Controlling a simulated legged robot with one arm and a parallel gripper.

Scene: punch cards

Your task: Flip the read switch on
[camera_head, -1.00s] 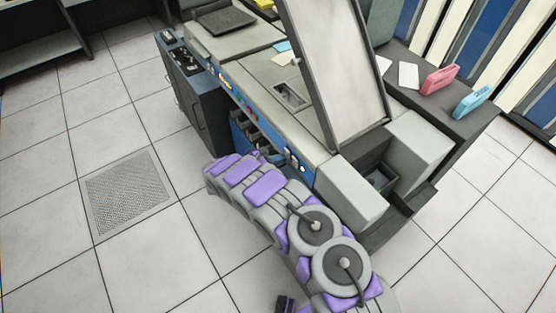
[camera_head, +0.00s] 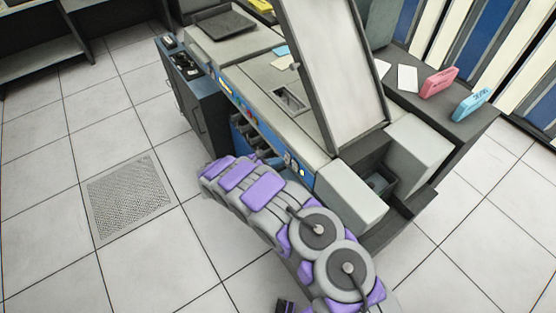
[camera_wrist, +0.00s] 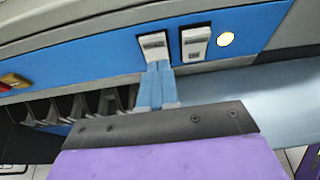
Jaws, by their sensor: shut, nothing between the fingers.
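In the wrist view, two white rocker switches sit side by side on the machine's blue panel: a left switch (camera_wrist: 154,43) and a right switch (camera_wrist: 195,42). Their labels are too small to read, so I cannot tell which is the read switch. My gripper (camera_wrist: 158,66) is shut and empty, its blue fingertips at the lower edge of the left switch. I cannot tell whether they touch it. The switches are small pale marks in the head view (camera_head: 290,162), where my arm hides most of my gripper.
A round lit lamp (camera_wrist: 226,39) is right of the switches. Red and yellow buttons (camera_wrist: 14,80) are at the panel's left. Dark card slots (camera_wrist: 85,107) lie below. The floor at left is clear.

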